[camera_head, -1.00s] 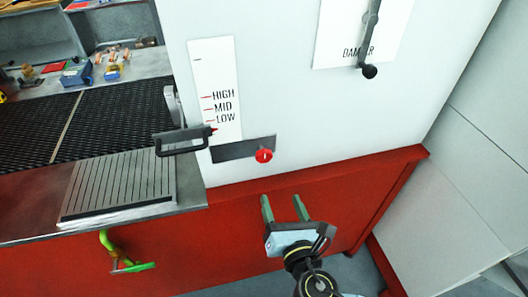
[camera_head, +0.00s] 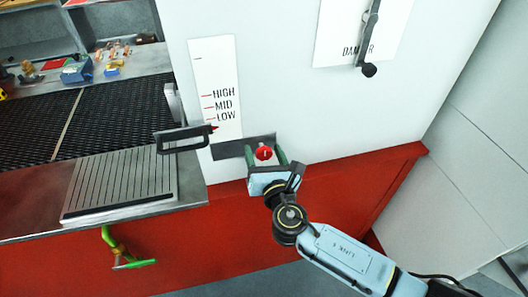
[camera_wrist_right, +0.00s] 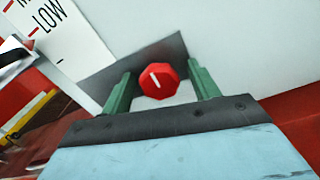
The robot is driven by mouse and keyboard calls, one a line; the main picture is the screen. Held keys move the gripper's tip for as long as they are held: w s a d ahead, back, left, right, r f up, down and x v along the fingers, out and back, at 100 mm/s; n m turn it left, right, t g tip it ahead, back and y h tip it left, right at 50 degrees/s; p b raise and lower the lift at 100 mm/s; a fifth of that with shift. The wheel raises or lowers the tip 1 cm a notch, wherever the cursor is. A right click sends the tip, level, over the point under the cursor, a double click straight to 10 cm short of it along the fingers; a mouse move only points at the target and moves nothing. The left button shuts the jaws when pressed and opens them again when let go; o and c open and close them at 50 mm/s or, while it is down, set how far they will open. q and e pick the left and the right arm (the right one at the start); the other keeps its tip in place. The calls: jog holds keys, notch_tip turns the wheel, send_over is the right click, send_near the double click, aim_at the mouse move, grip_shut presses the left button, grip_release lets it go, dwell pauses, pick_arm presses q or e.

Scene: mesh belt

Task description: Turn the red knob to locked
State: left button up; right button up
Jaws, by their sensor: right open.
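The red knob (camera_head: 264,153) sits on a dark grey plate (camera_head: 228,150) on the white panel. In the right wrist view the knob (camera_wrist_right: 158,79) shows a white pointer line that tilts slightly left of upright. My right gripper (camera_head: 264,158) is open, with one green finger on each side of the knob. In the right wrist view a gap shows between the knob and each finger of the gripper (camera_wrist_right: 160,88). No locked mark is readable on the plate (camera_wrist_right: 115,75). My left gripper is not in view.
A black handle (camera_head: 184,139) sticks out left of the knob, by the HIGH, MID, LOW scale (camera_head: 216,85). A damper lever (camera_head: 369,45) hangs at upper right. The dark mesh belt (camera_head: 110,120) and a green handle (camera_head: 125,255) are at left.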

jog(key=shift+w, duration=0.2)
jog(key=c, duration=1)
